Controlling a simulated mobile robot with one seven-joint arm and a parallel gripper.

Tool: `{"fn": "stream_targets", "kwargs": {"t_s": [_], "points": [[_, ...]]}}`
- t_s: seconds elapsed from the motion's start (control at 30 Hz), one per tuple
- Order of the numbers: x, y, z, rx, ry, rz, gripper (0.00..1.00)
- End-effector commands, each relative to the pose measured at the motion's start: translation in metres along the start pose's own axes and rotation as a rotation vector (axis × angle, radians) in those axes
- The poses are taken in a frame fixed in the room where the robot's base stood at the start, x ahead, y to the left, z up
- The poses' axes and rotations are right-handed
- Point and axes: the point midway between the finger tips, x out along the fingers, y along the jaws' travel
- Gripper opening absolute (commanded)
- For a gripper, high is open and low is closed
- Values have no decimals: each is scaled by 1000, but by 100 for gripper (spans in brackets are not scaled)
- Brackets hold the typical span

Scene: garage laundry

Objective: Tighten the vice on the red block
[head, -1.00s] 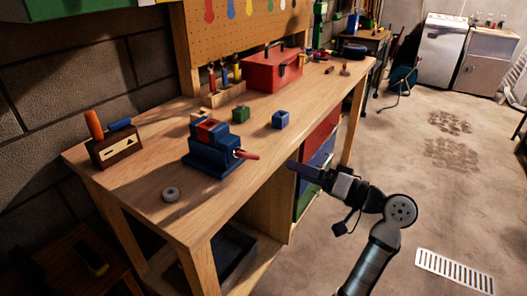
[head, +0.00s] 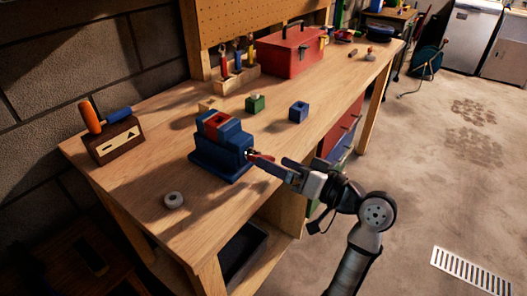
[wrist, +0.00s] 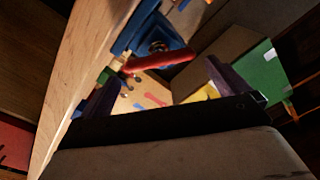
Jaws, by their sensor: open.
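The blue vice (head: 222,160) stands on the workbench, with the red block (head: 213,121) between its jaws at the top. Its red handle (head: 264,157) sticks out on the right side, toward the bench's front edge. My gripper (head: 268,164) is open and empty, with its fingers reaching to the handle. In the wrist view the red handle (wrist: 158,60) lies ahead of the gap between my two dark fingers (wrist: 165,88), and the vice (wrist: 143,28) is behind it. I cannot tell whether a finger touches the handle.
On the workbench (head: 150,180) are a grey ring (head: 174,201), a wooden holder (head: 116,143) with orange and blue handles, a green block (head: 255,104), a blue block (head: 298,112), a tool rack (head: 236,80) and a red toolbox (head: 290,55).

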Motion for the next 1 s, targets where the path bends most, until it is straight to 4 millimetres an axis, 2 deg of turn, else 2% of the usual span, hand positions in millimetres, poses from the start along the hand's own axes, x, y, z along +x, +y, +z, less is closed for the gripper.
{"fn": "stream_targets", "kwargs": {"t_s": [0.1,0.3,0.67,0.9,1.0], "points": [[22,-2,-1,3,-3,-3,100],[44,0,0,2,-1,-1,100],[49,0,0,1,0,0,100],[48,0,0,1,0,0,70],[48,0,-1,10,0,0,68]]}}
